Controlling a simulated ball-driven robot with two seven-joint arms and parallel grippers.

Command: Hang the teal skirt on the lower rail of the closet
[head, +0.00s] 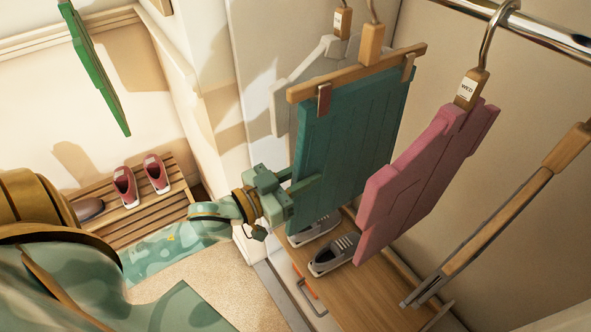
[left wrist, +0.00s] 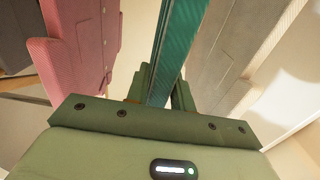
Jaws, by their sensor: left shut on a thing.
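The teal skirt (head: 345,140) hangs from a wooden clip hanger (head: 350,72), between a grey garment and a pink garment. The hanger's hook runs out of the top of the head view, so I cannot tell whether it rests on a rail. My left gripper (head: 303,191) is shut on the skirt's near side edge, low down. In the left wrist view the skirt (left wrist: 180,45) stands edge-on between the fingers (left wrist: 163,92). A chrome rail (head: 545,32) crosses the top right. My right gripper is not in view.
The pink garment (head: 425,185) hangs close right of the skirt, the grey one (head: 290,95) close left. A wood-and-metal bar (head: 500,225) slants at right. Grey shoes (head: 333,255) stand on a wooden board (head: 375,300) below. A slatted bench (head: 150,205) with red shoes is at left.

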